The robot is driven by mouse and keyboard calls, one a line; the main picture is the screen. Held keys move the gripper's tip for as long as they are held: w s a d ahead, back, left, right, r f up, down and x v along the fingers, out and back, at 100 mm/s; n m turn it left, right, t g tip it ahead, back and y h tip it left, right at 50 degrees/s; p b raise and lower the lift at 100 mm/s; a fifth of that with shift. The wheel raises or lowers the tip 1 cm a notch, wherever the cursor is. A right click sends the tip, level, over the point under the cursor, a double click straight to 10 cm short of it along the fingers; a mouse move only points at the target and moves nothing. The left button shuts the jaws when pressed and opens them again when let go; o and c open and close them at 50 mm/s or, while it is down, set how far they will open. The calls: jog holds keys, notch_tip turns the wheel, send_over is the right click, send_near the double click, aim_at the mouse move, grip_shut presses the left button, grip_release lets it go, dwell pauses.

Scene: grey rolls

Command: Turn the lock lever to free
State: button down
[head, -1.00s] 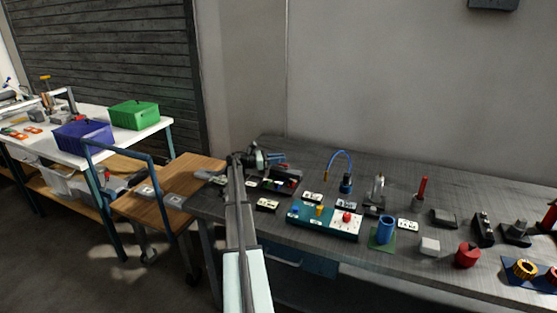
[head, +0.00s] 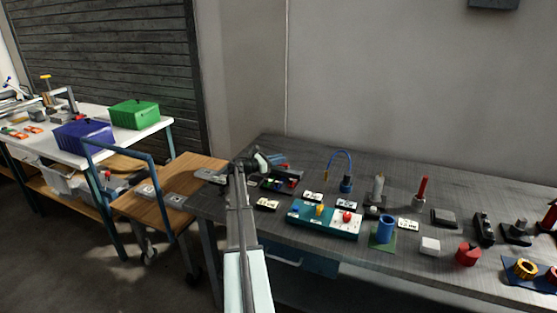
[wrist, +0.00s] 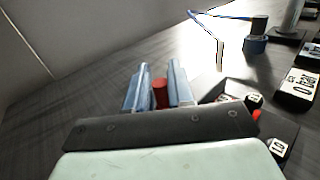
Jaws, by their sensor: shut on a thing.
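My gripper (wrist: 158,88) shows in the wrist view with its two pale blue fingers on either side of a red upright piece, which looks like the lock lever (wrist: 160,95). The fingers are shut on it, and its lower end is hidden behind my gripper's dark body. In the head view my gripper (head: 277,160) is at the back left of the grey bench, beside a dark box (head: 280,183) with small coloured parts. My arm and gripper hide the lever there. I cannot read the lever's setting.
The grey bench (head: 400,180) carries a teal panel (head: 325,225) with a red knob, a blue cup (head: 386,230) and a blue curved hose (head: 340,155). Labelled plates stand near my gripper. A wooden cart (head: 195,165) is to the left. The wall rises behind.

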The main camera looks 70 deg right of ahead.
jog(key=shift+s+a+n+t+h, duration=0.15)
jog(key=shift+a+n+t+h, duration=0.1)
jog(key=shift+n+t+h, duration=0.45)
jog(key=shift+s+a+n+t+h, duration=0.1)
jog(key=shift+a+n+t+h, duration=0.3)
jog(key=shift+t, duration=0.5)
jog(key=shift+d+n+t, duration=0.2)
jog(key=shift+n+t, duration=0.1)
jog(key=c, duration=1.1)
grip_release()
jog(key=shift+c, duration=0.2)
jog(key=v, duration=1.4)
jog(key=shift+f, duration=0.1)
jog(key=shift+o, duration=0.3)
jog(key=shift+d, duration=0.1)
